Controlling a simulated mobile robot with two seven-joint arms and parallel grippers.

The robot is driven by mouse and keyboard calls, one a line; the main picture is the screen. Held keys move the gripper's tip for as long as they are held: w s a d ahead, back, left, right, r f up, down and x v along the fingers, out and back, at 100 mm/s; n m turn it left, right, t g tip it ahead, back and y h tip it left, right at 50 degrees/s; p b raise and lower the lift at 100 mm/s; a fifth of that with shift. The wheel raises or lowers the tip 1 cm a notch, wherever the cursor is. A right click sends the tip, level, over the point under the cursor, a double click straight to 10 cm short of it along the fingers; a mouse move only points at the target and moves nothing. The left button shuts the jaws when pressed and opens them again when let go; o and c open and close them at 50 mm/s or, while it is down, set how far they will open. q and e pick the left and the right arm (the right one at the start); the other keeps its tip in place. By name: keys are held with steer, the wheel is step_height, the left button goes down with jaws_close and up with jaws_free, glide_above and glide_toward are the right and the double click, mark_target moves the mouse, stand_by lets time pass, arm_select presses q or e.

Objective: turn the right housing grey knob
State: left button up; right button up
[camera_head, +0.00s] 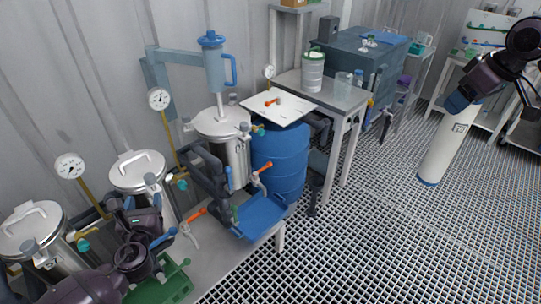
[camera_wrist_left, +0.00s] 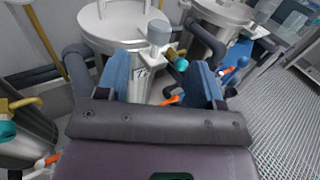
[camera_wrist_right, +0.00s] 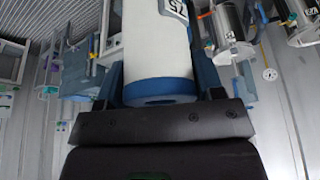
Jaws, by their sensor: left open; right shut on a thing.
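Several steel vessels stand in a row in the head view. Of the two at the left with arched lid handles, the right housing (camera_head: 138,172) has a grey knob (camera_head: 151,180) at its front. In the left wrist view, a grey knob (camera_wrist_left: 158,32) stands beyond and between my open blue fingertips, apart from them. My left gripper (camera_head: 150,219) is open and empty, in front of that housing; it also shows in the left wrist view (camera_wrist_left: 160,78). My right gripper (camera_head: 462,100) is shut on a white cylinder (camera_head: 446,145) with a blue end cap, also in the right wrist view (camera_wrist_right: 158,45).
A larger vessel (camera_head: 222,125), a blue barrel (camera_head: 283,160) and a blue tray (camera_head: 262,214) stand right of the housing. Orange-handled valves (camera_head: 190,216) and dark pipes crowd the bench. The grid floor (camera_head: 375,225) at the right is clear.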

mark_target(148, 181)
arm_select(q)
steer(key=x, duration=0.9)
steer(key=shift+w, duration=0.35)
steer(key=c, duration=0.9)
